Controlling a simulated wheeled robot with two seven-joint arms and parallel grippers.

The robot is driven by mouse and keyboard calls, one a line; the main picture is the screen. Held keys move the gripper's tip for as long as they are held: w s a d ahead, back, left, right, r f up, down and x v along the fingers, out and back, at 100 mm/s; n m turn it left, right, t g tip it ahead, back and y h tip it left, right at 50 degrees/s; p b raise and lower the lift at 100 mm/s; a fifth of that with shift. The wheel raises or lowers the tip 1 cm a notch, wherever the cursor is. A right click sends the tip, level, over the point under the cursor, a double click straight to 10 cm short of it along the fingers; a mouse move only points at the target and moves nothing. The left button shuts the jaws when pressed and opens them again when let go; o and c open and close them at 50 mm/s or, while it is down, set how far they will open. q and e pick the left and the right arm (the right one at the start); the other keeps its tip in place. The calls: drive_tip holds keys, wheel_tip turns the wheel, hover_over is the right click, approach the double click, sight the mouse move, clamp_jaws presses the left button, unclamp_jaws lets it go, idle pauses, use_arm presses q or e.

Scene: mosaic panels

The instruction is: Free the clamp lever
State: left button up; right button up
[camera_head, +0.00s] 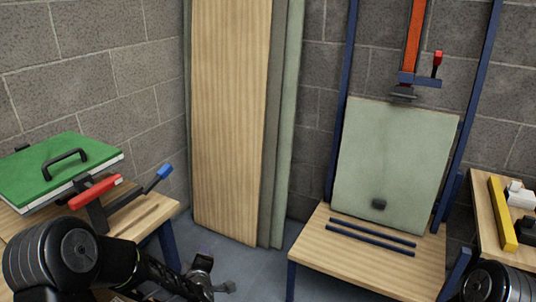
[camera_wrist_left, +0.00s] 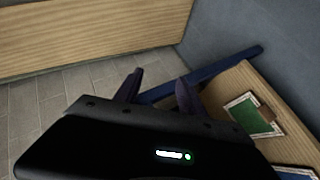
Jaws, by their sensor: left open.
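A clamp (camera_head: 97,205) with a red bar (camera_head: 95,190) stands on the left bench, against the edge of a green-topped panel (camera_head: 62,170). A lever with a blue tip (camera_head: 165,171) slants up to its right. Another clamp (camera_head: 420,79), with a red-tipped lever (camera_head: 437,62), sits on the orange post above a pale green panel (camera_head: 395,165). I cannot tell which lever the task means. My left gripper (camera_head: 205,270) is low, right of the left bench and below the blue-tipped lever. In the left wrist view its fingers (camera_wrist_left: 158,90) are apart, with nothing between them. My right gripper is out of view.
Tall boards (camera_head: 232,120) lean against the block wall in the middle. A wooden stand (camera_head: 350,262) with dark rails supports the pale green panel. A right bench (camera_head: 484,205) holds a yellow bar (camera_head: 502,213) and small parts. The left wrist view shows a framed green piece (camera_wrist_left: 252,115).

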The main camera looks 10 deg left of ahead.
use_arm(q)
drive_tip(key=s+d+f+m+g+h, duration=0.55)
drive_tip(key=s+d+f+m, duration=0.45)
drive_tip(key=s+d+f, duration=0.3)
drive_tip(key=s+d+f+m+g+h, duration=0.1)
drive_tip(key=s+d+f+m+g, duration=0.2)
drive_tip(key=s, duration=0.7)
drive_tip(key=s+d+f+m+g+h, duration=0.2)
drive_tip(key=s+d+f+g, duration=0.15)
drive_tip(key=s+f, duration=0.4)
drive_tip(key=s+d+r+p, duration=0.1)
drive_tip(key=s+r+p, duration=0.2)
drive_tip(key=r+p, duration=1.2)
drive_tip(key=shift+r+t, duration=0.3)
drive_tip(key=shift+r, duration=0.5)
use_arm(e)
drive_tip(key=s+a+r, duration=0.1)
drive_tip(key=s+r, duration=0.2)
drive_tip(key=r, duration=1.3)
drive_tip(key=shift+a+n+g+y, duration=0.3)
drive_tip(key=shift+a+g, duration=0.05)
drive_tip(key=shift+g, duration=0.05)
use_arm(q)
drive_tip(key=shift+d, duration=0.1)
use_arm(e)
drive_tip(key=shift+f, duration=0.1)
